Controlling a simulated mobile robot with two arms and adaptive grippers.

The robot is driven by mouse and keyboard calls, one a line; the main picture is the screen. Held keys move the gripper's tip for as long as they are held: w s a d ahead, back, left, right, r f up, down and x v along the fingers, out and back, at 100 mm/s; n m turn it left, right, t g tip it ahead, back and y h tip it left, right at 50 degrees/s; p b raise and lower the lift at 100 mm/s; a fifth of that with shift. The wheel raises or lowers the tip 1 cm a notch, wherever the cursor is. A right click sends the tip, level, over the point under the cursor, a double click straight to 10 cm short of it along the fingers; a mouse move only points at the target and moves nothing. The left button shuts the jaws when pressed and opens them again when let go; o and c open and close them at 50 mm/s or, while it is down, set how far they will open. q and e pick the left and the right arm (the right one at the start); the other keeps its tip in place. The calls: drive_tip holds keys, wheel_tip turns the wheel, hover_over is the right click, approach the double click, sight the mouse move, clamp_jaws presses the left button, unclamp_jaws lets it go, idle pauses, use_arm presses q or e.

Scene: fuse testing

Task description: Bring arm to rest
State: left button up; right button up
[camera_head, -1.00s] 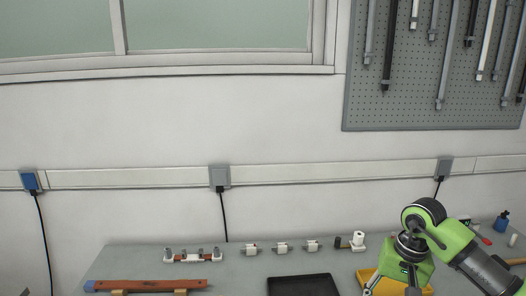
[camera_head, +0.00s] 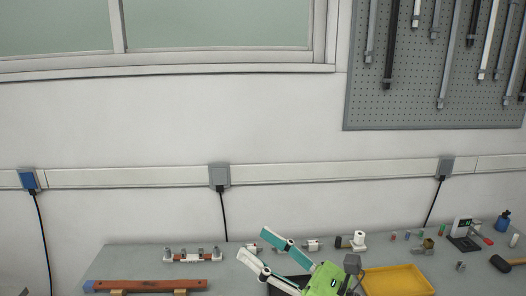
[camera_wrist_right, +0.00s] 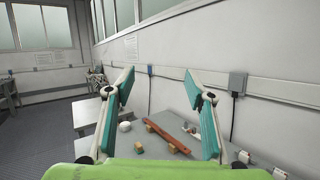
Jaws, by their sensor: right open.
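My right gripper (camera_head: 260,252) is green with teal finger pads. In the head view it is at the lower middle, above the bench, with its fingers spread and pointing up and to the left. In the right wrist view (camera_wrist_right: 158,95) its two fingers stand wide apart with nothing between them. It hides much of the black tray (camera_head: 276,290) and part of the row of small white fuse holders (camera_head: 312,245). My left gripper is in neither view.
The grey bench (camera_head: 140,262) carries a brown wooden bar (camera_head: 150,285), a white fuse block (camera_head: 193,256), a yellow tray (camera_head: 398,280), a test device (camera_head: 464,236), a blue bottle (camera_head: 503,221) and a hammer (camera_head: 503,264). A wall and pegboard (camera_head: 420,117) stand behind.

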drive_tip(key=w+d+f+m+t+h, duration=0.2)
drive_tip(key=d+m+t+h, duration=0.3)
drive_tip(key=m, duration=0.6)
drive_tip(key=w+d+f+m+t+h, duration=0.2)
drive_tip(key=d+m+t+h, duration=0.2)
drive_tip(key=d+m+h, duration=0.45)
drive_tip(key=s+d+f+m+g+h, duration=0.3)
drive_tip(key=d+f+m, duration=0.1)
drive_tip(key=f+m, duration=0.35)
drive_tip(key=s+d+f+m+g+h, duration=0.2)
drive_tip(key=d+f+m+g+h, duration=0.1)
drive_tip(key=f+m, duration=0.45)
drive_tip(key=s+f+m+g+y, duration=0.1)
drive_tip(key=s+f+m+g, duration=0.4)
drive_tip(key=s+f, duration=0.5)
drive_tip(key=s+f+m+g, duration=0.5)
drive_tip(key=s+f+g, duration=0.1)
drive_tip(key=s, duration=0.8)
wheel_tip(320, 180, down, 32)
drive_tip(key=s+f+g+b, duration=0.1)
drive_tip(key=s+b, duration=0.2)
drive_tip(key=b, duration=0.3)
drive_tip(key=s+d+f+g+b, duration=0.1)
drive_tip(key=s+d+f+b, duration=0.2)
drive_tip(key=s+f, duration=1.3)
wheel_tip(320, 180, down, 4)
drive_tip(key=shift+s+r+b, duration=0.25)
drive_tip(key=shift+s+b, duration=0.1)
drive_tip(key=shift+b, duration=0.15)
